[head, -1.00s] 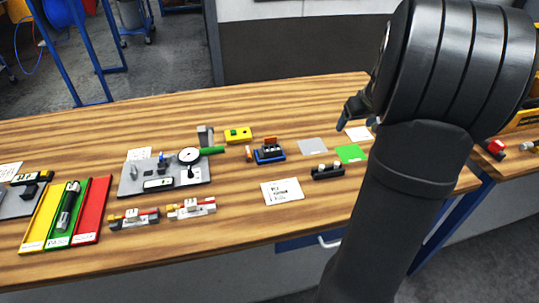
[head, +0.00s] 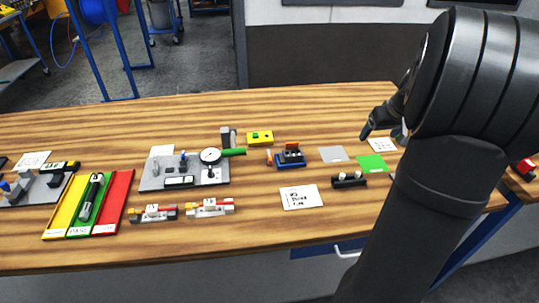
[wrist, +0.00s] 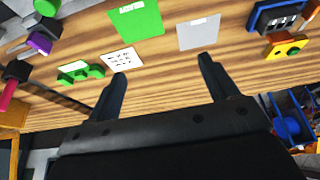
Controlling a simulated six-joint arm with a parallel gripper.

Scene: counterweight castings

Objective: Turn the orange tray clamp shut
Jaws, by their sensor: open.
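A small blue tray (head: 290,162) with dark parts in it sits on the bench in the middle of the head view. A brown-orange piece (head: 291,147) rises on it, and a small orange upright piece (head: 269,158) stands at its left side. I cannot tell which is the clamp, or its angle. In the wrist view the blue tray (wrist: 256,18) is at the upper right, partly cut off. My gripper (head: 374,128) is to the right of the tray, above the bench. In the wrist view my gripper (wrist: 163,72) has its fingers apart with nothing between them.
A yellow block (head: 260,138) stands just behind the tray. A grey card (head: 333,154), a green card (head: 371,163) and a black holder (head: 349,181) lie to its right. A grey plate with a dial gauge (head: 210,156) is to its left. Bench in front is mostly clear.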

